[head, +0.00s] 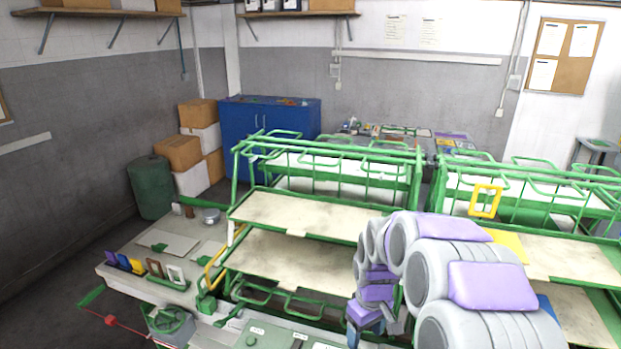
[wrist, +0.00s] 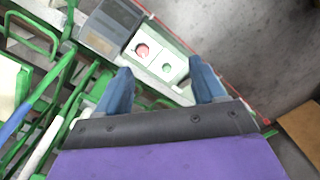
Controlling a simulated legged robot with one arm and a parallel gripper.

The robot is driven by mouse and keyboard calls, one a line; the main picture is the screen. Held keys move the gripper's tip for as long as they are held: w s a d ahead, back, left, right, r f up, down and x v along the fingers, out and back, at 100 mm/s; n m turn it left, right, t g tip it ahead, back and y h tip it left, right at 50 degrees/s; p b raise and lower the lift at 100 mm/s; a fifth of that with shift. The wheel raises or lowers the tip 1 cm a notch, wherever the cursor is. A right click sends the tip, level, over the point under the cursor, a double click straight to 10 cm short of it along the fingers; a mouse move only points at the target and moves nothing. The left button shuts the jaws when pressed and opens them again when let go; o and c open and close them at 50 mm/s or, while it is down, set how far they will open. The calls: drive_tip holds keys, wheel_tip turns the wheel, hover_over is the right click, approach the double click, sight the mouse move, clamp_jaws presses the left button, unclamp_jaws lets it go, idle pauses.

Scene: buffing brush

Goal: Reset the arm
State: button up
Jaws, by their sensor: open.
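My arm, grey with purple covers, reaches in from the lower right of the head view and bends down in front of the green racks. My gripper (head: 366,326) is low at the bottom middle of that view, partly cut off. In the wrist view my gripper (wrist: 160,67) has its two blue fingers spread apart, with nothing held between them. Beyond the fingers is a pale control panel with a red button (wrist: 142,50) and a green button (wrist: 167,68). I cannot tell the exact gap to the panel.
Green-framed racks with pale shelves (head: 290,207) stand close around my arm. A yellow frame (head: 486,201) sits at the right rack. A workbench (head: 125,262) with coloured frames is at left. A green barrel (head: 151,188), boxes and a blue cabinet (head: 268,130) are behind. Floor shows at far left.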

drive_tip(key=s+r+m, duration=0.3)
drive_tip(key=s+r, duration=0.1)
drive_tip(key=s, duration=1.2)
drive_tip(key=s+r+m+g+b, duration=0.1)
drive_tip(key=s+r+m, duration=0.2)
drive_tip(key=s, duration=1.4)
drive_tip(key=shift+s+d+r+b, duration=0.25)
drive_tip(key=shift+d+r, duration=0.2)
drive_tip(key=shift+r, duration=0.25)
